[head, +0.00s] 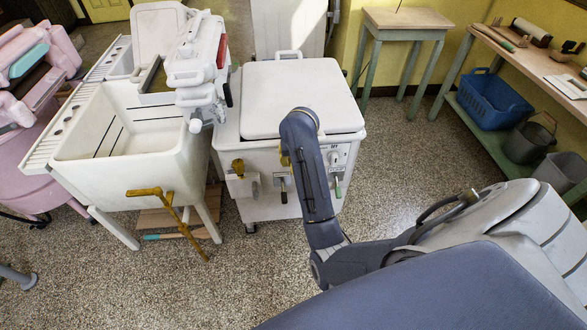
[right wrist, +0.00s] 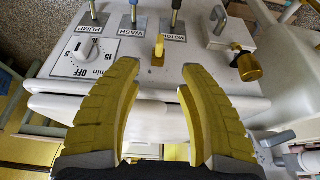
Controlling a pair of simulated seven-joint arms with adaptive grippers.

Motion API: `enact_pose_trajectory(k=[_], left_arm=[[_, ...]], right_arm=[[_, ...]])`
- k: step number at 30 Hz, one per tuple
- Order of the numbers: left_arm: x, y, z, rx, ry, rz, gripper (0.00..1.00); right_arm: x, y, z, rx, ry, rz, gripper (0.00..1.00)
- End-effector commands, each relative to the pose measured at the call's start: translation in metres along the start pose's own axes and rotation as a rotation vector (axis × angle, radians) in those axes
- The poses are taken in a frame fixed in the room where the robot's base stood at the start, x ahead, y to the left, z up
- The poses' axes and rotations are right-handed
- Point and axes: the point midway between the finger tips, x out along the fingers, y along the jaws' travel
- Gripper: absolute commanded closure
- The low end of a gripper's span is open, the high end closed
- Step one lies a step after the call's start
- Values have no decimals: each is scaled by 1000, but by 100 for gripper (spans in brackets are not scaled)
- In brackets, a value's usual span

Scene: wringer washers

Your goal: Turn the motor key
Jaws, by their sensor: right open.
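The white washer (head: 302,95) stands in the middle of the head view. Its front panel (right wrist: 115,75) fills the upper right wrist view, with labels PUMP, WASH and MOTOR. A small yellow key (right wrist: 158,47) sticks out of the panel below and left of the MOTOR label. My right gripper (right wrist: 160,72) is open and empty. Its yellow fingers point at the panel, with the key beyond and between the tips; I see no contact. In the head view my right arm hides the key, and only a bit of yellow finger (head: 284,157) shows. My left gripper is not in view.
A timer dial (right wrist: 88,55) sits left of the key. A brass knob (right wrist: 246,67) sits to its right. Several levers stand beyond the labels. A white sink (head: 130,120) with a wringer (head: 195,60) is left of the washer. The floor in front is mostly clear.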

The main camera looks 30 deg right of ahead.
Motion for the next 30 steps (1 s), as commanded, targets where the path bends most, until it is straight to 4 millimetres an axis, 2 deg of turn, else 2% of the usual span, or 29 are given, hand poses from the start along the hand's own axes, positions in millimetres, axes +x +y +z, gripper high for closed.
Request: enact_pose_trajectory(k=[3, 18, 24, 30], left_arm=[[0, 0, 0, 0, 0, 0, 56], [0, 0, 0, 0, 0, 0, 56], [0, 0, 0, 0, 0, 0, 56], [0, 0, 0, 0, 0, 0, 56]], right_arm=[[22, 2, 0, -3, -3, 4, 60], [102, 0, 0, -1, -2, 2, 60], [125, 0, 0, -1, -1, 1, 60], [138, 0, 0, 0, 0, 0, 60]])
